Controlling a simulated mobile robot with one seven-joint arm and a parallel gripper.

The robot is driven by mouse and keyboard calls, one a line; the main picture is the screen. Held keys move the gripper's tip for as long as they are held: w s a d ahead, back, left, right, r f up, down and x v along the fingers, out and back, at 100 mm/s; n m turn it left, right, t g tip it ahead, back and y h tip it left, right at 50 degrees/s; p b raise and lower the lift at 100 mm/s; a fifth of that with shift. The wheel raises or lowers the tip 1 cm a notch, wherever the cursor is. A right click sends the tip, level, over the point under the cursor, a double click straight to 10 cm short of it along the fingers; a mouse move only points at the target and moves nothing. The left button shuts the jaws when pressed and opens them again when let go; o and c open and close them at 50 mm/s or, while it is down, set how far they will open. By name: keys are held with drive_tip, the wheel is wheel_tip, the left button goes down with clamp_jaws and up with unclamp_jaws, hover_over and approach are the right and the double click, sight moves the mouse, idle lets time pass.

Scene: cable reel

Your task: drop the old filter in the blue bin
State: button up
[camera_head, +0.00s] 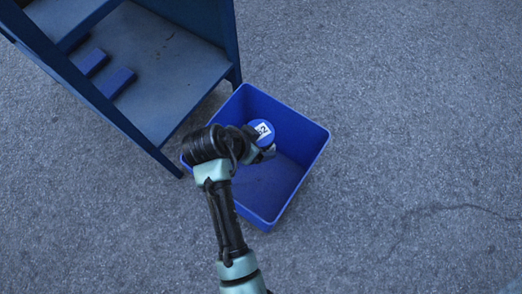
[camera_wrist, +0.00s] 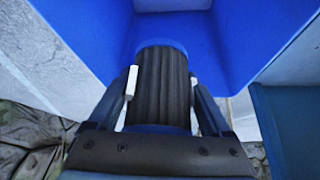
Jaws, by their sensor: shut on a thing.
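The filter (camera_wrist: 160,88) is a dark ribbed cylinder with blue ends. In the head view its round blue end (camera_head: 262,131) shows a white label with a dark mark that looks like a 2. My gripper (camera_wrist: 162,90) is shut on the filter, with one white-padded finger on each side. It also shows in the head view (camera_head: 264,150), partly hidden by my wrist. The blue bin (camera_head: 302,170) is an open square box on the ground. The filter is over the bin's opening in the head view; its exact height cannot be told. The bin's blue wall (camera_wrist: 240,40) fills the upper wrist view.
A dark blue shelf unit (camera_head: 165,70) stands at the upper left, close to the bin. Blue blocks (camera_head: 116,82) lie on its shelf. The grey paved ground (camera_head: 420,150) to the right is clear.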

drive_tip(key=shift+f+b, duration=2.85)
drive_tip(key=shift+b, duration=0.5)
drive_tip(key=o, duration=1.5)
drive_tip(key=shift+o, duration=0.2)
drive_tip(key=shift+r, duration=0.1)
drive_tip(key=p+v, duration=0.7)
drive_tip(key=v, duration=0.6)
